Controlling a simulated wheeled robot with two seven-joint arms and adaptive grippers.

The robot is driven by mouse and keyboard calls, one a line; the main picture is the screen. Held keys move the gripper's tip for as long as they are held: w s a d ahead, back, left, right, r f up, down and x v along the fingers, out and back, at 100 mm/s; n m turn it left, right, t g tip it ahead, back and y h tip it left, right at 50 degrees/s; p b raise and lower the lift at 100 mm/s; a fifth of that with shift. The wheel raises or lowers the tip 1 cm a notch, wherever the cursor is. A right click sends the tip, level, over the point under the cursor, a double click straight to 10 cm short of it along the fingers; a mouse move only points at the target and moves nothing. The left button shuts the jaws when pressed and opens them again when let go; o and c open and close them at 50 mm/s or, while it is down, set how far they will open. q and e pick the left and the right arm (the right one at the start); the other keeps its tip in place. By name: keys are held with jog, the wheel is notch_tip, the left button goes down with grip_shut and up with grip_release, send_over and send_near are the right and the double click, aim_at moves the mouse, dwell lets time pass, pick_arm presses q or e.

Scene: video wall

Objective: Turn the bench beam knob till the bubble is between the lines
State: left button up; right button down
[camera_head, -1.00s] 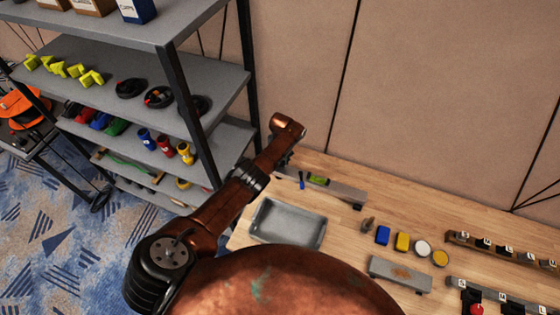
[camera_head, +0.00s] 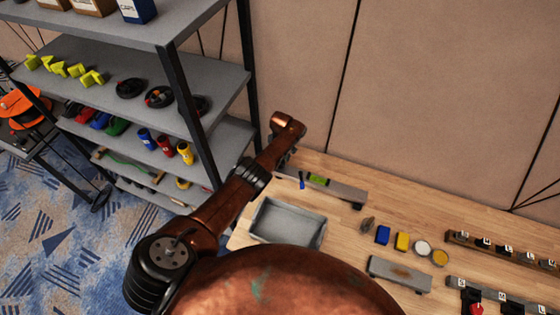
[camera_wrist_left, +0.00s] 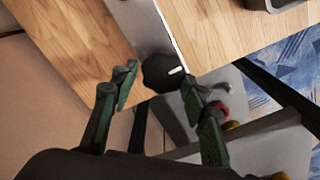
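The grey bench beam (camera_head: 343,190) lies on the wooden bench near the wall, with a green vial (camera_head: 318,180) on top. The bubble and its lines are too small to read. In the left wrist view the beam (camera_wrist_left: 140,22) ends at a round black knob (camera_wrist_left: 160,73) with a white mark on its face. My left gripper (camera_wrist_left: 160,82) is open, with one finger on each side of the knob. I see no clear contact between the fingers and the knob. In the head view my left arm hides the knob and most of the gripper. My right gripper is not in view.
A grey tray (camera_head: 260,233) stands in front of the beam. A shelf rack (camera_head: 188,90) stands close to my left arm.

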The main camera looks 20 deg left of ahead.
pick_arm(q)
jog(key=o, duration=0.3)
jog(key=shift+s+f, duration=0.15)
jog(key=shift+d+r, duration=0.15)
jog(key=shift+r, duration=0.25)
notch_tip(320, 180, up, 11)
dwell(0.7)
